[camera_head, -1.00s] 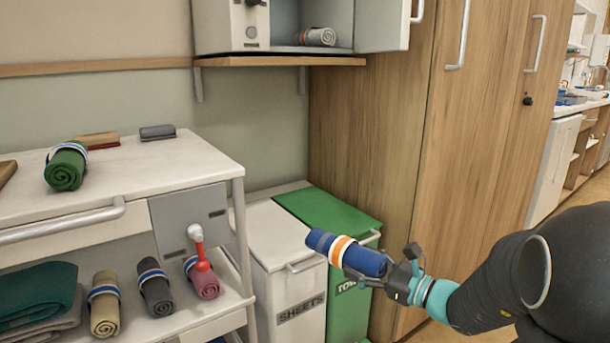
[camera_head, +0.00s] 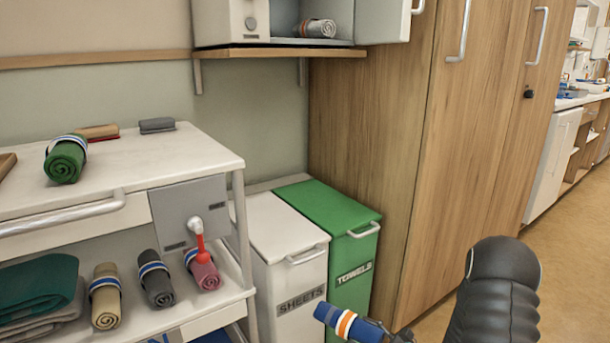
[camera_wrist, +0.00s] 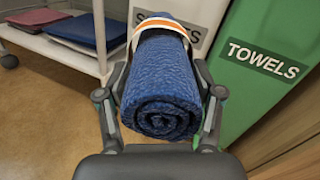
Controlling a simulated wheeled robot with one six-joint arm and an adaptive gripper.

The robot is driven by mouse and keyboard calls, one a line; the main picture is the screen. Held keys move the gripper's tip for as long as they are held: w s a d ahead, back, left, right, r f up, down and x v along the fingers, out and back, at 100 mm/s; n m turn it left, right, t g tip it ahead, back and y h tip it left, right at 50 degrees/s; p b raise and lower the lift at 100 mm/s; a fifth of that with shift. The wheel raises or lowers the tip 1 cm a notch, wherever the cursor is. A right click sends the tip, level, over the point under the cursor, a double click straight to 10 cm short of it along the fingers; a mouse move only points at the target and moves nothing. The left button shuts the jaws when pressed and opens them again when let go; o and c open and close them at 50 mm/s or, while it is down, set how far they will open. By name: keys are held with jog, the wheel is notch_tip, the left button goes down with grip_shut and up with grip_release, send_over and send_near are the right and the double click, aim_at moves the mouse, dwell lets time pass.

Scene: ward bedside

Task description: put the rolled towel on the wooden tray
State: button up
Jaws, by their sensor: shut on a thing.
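A rolled blue towel (camera_head: 338,319) with a white and orange band is held in my gripper (camera_head: 388,333) at the bottom of the head view. In the wrist view the blue towel (camera_wrist: 160,100) lies between the two fingers of my gripper (camera_wrist: 160,82), which press on its sides; its spiral end faces the camera. A brown wooden edge (camera_head: 6,163) shows at the far left of the cart top; it may be the wooden tray, mostly out of frame.
The white cart (camera_head: 150,160) bears a rolled green towel (camera_head: 66,160). Several rolled towels lie on its lower shelf. White (camera_head: 283,232) and green (camera_head: 335,212) lidded bins stand near the held towel. A tall wooden cupboard (camera_head: 400,140) stands behind. Floor is open at right.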

notch_tip(320, 180, down, 2)
jog(key=shift+w+d+f, duration=0.1)
jog(key=shift+d, duration=0.05)
jog(key=shift+w+d+f, duration=0.1)
jog(key=shift+w+d+m+t+h, duration=0.35)
jog(key=shift+d+m+t+h, duration=0.15)
jog(key=shift+m+t+h, duration=0.25)
jog(key=shift+w+d+r+m+t+h, duration=0.1)
jog(key=shift+d+m+t+h, duration=0.1)
jog(key=shift+m+t+h, duration=0.35)
jog(key=shift+d+r+m+t+h, duration=0.1)
jog(key=shift+d+m+t+h, duration=0.1)
jog(key=shift+m+t+h, duration=0.3)
jog(key=shift+s+f+m+t+h, duration=0.1)
jog(key=shift+s+m+t+h, duration=0.05)
jog(key=shift+m+t+h, duration=0.35)
jog(key=shift+s+f+m+t+h, duration=0.1)
jog(key=shift+m+t+h, duration=0.15)
jog(key=shift+h, duration=0.35)
jog(key=shift+s+a+f+h, duration=0.15)
jog(key=shift+s+a+h, duration=0.05)
jog(key=shift+a+h, duration=0.1)
jog(key=shift+s+a, duration=0.1)
jog(key=shift+a, duration=0.6)
jog(key=shift+d, duration=0.15)
